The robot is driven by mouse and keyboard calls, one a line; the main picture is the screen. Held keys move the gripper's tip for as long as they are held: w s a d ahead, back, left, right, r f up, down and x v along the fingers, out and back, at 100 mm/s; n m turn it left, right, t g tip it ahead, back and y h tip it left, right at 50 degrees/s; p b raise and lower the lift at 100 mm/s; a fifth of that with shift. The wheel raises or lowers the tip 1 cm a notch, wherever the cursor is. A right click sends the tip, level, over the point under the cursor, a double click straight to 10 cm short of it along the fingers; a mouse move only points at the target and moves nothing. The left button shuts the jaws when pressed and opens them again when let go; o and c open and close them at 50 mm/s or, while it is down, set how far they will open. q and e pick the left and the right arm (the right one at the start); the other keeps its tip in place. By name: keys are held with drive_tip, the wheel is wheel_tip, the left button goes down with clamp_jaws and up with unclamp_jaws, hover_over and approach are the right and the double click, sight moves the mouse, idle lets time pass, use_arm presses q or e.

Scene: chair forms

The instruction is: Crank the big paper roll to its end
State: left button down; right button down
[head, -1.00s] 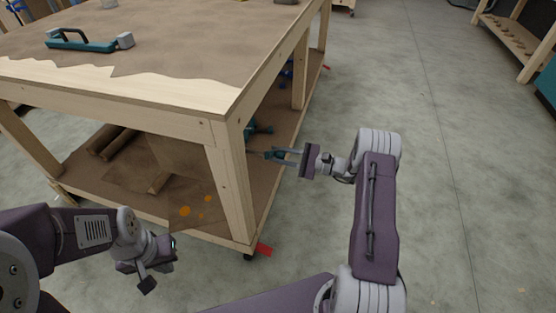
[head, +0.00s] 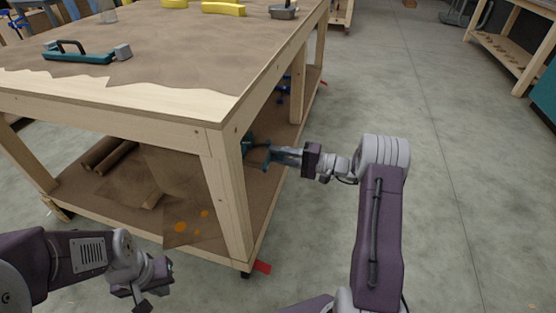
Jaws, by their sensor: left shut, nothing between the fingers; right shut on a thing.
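The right gripper (head: 272,155) reaches in from the right, past the front right leg of the wooden workbench (head: 180,125). It is shut on a teal crank handle (head: 266,158) beside the lower shelf. The rest of the crank (head: 247,144) is partly hidden behind the leg. Brown paper (head: 180,190) hangs down by the lower shelf, with orange spots on it. Brown rolls (head: 108,155) lie on the shelf at the left; which is the big roll I cannot tell. My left gripper (head: 143,296) is shut and empty at the lower left, apart from the bench.
A teal tool with a black handle (head: 80,57) lies on the paper-covered bench top. Yellow pieces (head: 222,8) and a grey tray (head: 284,11) stand at its back. The floor (head: 450,200) to the right is clear.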

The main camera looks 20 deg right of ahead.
drive_tip(key=shift+r+n, duration=0.25)
drive_tip(key=shift+n, duration=0.25)
drive_tip(key=shift+r+b, duration=0.1)
drive_tip(key=shift+b, duration=0.2)
drive_tip(key=c, duration=1.2)
unclamp_jaws()
drive_tip(key=shift+s, duration=0.1)
drive_tip(key=p+v, duration=0.2)
drive_tip(key=v, duration=0.7)
drive_tip(key=shift+p, duration=0.4)
